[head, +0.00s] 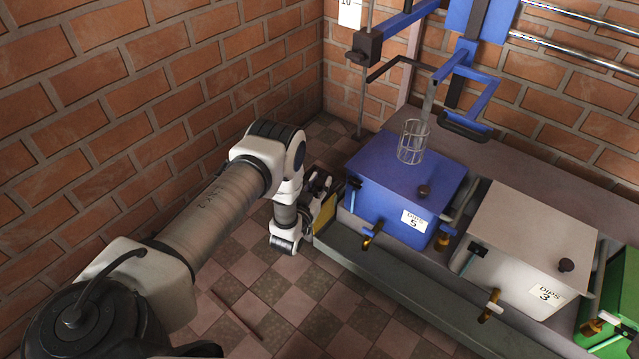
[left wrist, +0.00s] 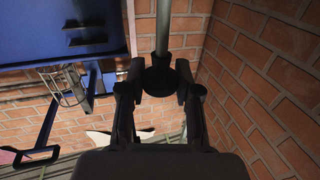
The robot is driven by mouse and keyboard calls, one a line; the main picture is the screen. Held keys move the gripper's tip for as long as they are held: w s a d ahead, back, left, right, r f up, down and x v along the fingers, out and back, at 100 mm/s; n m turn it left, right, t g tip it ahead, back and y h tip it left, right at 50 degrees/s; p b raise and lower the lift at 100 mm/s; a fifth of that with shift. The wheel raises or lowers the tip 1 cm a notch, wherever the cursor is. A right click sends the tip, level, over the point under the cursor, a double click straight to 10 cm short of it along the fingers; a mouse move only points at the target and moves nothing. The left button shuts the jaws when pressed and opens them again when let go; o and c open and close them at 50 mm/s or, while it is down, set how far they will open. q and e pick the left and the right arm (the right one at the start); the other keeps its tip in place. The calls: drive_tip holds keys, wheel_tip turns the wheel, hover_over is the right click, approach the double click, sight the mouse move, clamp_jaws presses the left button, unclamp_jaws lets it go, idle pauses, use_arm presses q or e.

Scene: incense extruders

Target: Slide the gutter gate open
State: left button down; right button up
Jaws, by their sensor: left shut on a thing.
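The grey gutter (head: 400,288) runs along the front of the bench. At its left end a yellow plate (head: 323,214) stands upright, possibly the gate, partly hidden by my left gripper. My left gripper (head: 322,188) is at that end, beside the blue box. In the left wrist view my left gripper (left wrist: 160,82) is shut on a dark round knob (left wrist: 161,76) at the end of a grey rod (left wrist: 163,28). I cannot tell how the knob joins the plate. My right gripper is not in view.
A blue box (head: 385,180) labelled 5 and a white box (head: 515,240) labelled 3 stand on the bench, with brass taps in front. A green box (head: 620,300) is at the right edge. A wire basket (head: 413,142) hangs over the blue box. The checkered floor is mostly clear.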

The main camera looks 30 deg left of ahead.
use_arm(q)
drive_tip(key=shift+f, duration=0.1)
drive_tip(key=c, duration=0.8)
unclamp_jaws()
drive_tip(key=s, duration=0.4)
drive_tip(key=s+d, duration=0.1)
drive_tip(key=s, duration=0.3)
drive_tip(key=s+d, duration=0.1)
drive_tip(key=s, duration=0.2)
drive_tip(key=shift+s+d, duration=0.1)
drive_tip(key=shift+s, duration=0.3)
